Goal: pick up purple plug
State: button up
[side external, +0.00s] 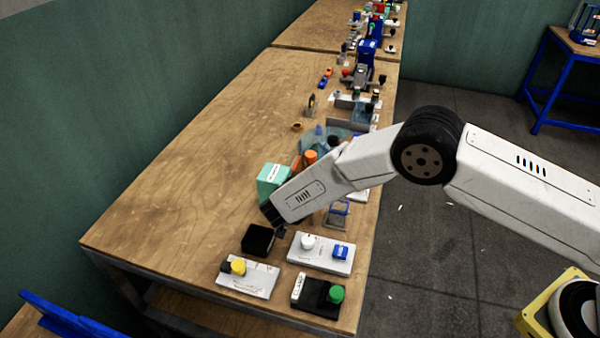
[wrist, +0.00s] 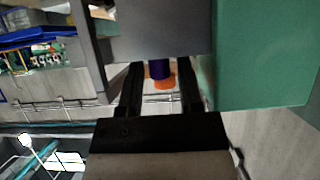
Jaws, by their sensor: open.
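The purple plug (wrist: 159,69) shows in the wrist view as a small dark purple piece between my two black fingers, with an orange part (wrist: 162,81) right by it. A grey block edge hides some of the plug. My gripper (wrist: 160,88) is open, one finger on each side of the plug, with a gap showing on both sides. I cannot tell how far the plug is from the fingertips in depth. In the side view my gripper (side external: 268,213) is low over the bench, beside the teal box, and I cannot make out the plug there.
The teal box (side external: 272,180) stands close to my gripper and fills the right of the wrist view (wrist: 265,55). A black block (side external: 258,239) and several button and plug units, one with a green knob (side external: 336,293), sit at the front. The bench's left side (side external: 180,190) is clear.

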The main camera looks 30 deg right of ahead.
jog(key=shift+w+d+f, duration=0.2)
dwell(0.4)
grip_shut()
jog(key=shift+r, duration=0.2)
jog(key=shift+r, duration=0.45)
jog(key=s+d+r, duration=0.3)
jog(key=s+r, duration=0.8)
jog(key=s, duration=0.2)
jog(key=shift+s+d+r, duration=0.15)
jog(key=shift+s+r, duration=0.15)
jog(key=shift+r, duration=0.1)
